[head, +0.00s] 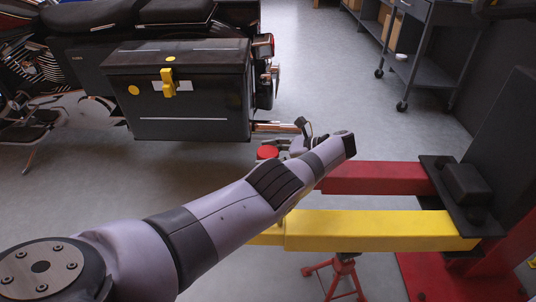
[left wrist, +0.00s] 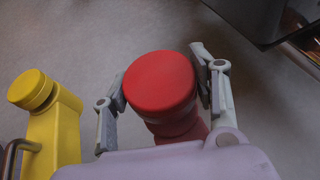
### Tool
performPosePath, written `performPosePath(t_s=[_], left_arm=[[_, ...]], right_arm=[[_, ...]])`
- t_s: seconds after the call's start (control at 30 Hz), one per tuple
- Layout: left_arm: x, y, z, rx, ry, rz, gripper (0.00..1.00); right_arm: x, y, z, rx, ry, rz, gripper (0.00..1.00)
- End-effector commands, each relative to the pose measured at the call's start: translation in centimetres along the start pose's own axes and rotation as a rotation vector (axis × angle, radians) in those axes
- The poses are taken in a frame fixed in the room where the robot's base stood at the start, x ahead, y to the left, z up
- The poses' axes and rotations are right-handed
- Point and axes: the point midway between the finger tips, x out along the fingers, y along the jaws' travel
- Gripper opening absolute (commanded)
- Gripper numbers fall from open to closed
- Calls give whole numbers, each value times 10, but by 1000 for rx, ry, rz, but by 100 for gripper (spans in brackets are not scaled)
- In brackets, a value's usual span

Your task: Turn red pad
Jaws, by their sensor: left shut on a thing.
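The red pad (head: 267,152) is a round red disc on a short red stem, at the end of the red lift arm (head: 375,178). It shows large in the middle of the left wrist view (left wrist: 160,85). My left gripper (head: 281,150) is shut on the pad, with one finger on either side in the left wrist view (left wrist: 158,72). In the head view my left arm hides part of the gripper and of the red arm. My right gripper is in neither view.
A yellow lift arm (head: 380,230) lies nearer than the red one; its yellow pad (left wrist: 33,90) shows at left in the wrist view. A motorcycle with a black side case (head: 180,105) stands behind the pad. A grey cart (head: 420,70) is at the back right. Floor between is clear.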

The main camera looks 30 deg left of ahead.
Motion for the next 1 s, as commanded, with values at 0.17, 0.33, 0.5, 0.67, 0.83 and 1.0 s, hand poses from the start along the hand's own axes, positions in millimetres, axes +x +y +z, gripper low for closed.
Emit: performPosePath(t_s=[0.17, 0.33, 0.5, 0.67, 0.83, 1.0], left_arm=[[4, 4, -8, 14, 7, 11, 27], [4, 4, -8, 15, 8, 11, 57], [2, 3, -6, 10, 6, 8, 69], [2, 2, -4, 7, 5, 5, 76], [1, 1, -3, 5, 4, 4, 76], [0, 1, 0, 3, 3, 3, 76]], right_arm=[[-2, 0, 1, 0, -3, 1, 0], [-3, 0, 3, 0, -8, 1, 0], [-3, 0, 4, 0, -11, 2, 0], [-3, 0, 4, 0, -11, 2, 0], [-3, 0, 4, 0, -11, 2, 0], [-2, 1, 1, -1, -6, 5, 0]])
